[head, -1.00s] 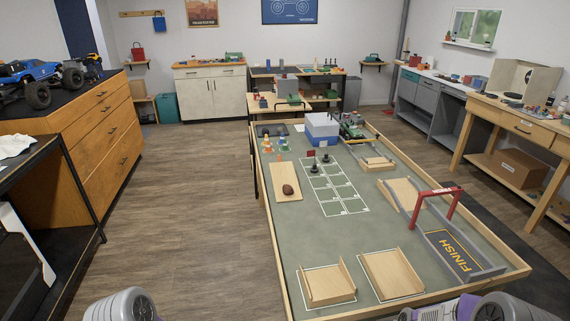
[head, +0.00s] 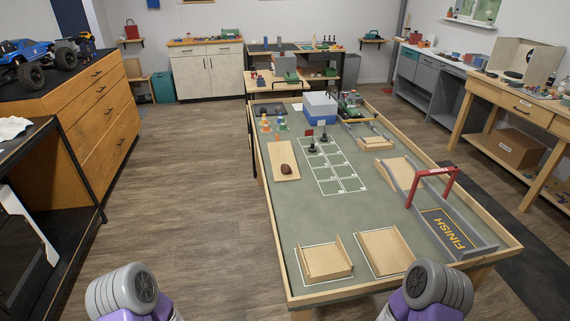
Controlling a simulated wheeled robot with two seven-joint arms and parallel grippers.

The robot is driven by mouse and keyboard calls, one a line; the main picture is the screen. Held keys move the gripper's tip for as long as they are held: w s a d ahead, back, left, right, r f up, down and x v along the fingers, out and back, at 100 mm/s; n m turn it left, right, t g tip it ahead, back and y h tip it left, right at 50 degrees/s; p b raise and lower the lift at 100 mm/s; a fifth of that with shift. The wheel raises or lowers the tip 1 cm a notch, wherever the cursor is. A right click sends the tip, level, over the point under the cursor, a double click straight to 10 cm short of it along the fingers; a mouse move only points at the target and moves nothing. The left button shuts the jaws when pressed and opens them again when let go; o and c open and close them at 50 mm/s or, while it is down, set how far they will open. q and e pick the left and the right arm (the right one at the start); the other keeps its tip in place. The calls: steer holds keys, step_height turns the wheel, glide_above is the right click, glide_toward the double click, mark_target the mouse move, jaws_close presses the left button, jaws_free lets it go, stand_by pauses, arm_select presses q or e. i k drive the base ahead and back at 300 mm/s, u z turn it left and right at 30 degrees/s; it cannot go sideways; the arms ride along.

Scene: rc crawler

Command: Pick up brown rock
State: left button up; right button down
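The brown rock (head: 286,169) lies on a flat light wooden board (head: 284,151) near the left edge of the green course table. It is small, dark brown and rounded, and nothing touches it from above. Only the upper parts of my two arms show at the bottom of the head view, one at the lower left and one at the lower right. Both grippers are out of the frame, so whether they are open or shut is hidden.
The course table (head: 298,228) has a raised wooden rim. Wooden ramps (head: 385,252), a red finish arch (head: 447,170), a blue-and-white box (head: 320,108) and small cones stand on it. An orange-brown cabinet (head: 95,120) is at left. Wooden floor is clear between cabinet and table.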

mark_target(286, 169)
steer(key=u, duration=1.05)
steer(key=i, duration=4.5)
steer(key=z, duration=2.8)
